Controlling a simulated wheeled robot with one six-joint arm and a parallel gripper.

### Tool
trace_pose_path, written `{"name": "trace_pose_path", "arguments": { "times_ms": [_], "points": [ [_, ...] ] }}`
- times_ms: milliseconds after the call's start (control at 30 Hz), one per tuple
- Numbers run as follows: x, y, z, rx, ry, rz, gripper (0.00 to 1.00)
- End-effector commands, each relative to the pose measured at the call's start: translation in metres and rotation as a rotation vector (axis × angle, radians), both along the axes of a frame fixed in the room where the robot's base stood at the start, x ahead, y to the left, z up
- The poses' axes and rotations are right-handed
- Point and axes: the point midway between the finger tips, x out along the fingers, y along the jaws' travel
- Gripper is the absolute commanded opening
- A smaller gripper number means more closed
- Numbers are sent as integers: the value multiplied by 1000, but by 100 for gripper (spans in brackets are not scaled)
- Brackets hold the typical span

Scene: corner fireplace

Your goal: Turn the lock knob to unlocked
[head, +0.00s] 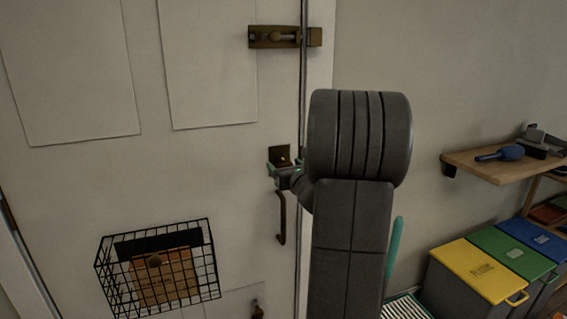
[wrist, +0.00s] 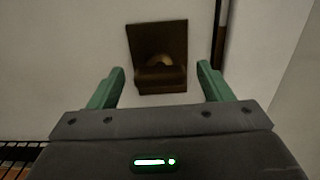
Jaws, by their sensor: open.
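The lock is a brown square plate on the white door, with a rounded knob (wrist: 160,62) at its middle, partly hidden by a ledge-like brown part below it. In the head view the lock plate (head: 279,153) shows above the door handle (head: 281,218). My gripper (wrist: 161,76) is open, with its green fingers apart on the left and right of the lock, and nothing is between them. In the head view my gripper (head: 285,168) is at the lock and covers its lower part. I cannot tell whether the fingers touch the knob.
A brass slide bolt (head: 276,37) is higher on the door. A black wire basket (head: 210,262) holding a brown package hangs at lower left. A wooden shelf (head: 492,170) and lidded bins, one yellow (head: 478,270), stand at right.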

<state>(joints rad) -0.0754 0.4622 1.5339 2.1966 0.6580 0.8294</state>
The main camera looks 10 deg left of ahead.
Motion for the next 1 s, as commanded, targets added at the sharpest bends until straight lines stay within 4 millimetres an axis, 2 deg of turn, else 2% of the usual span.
{"name": "trace_pose_path", "arguments": {
  "times_ms": [200,500,733,1000],
  "points": [
    [14,9,0,1,1,0,73],
    [15,10,0,1,1,0,73],
    [15,10,0,0,0,-1,28],
    [15,10,-1,-19,-14,0,28]
  ]
}}
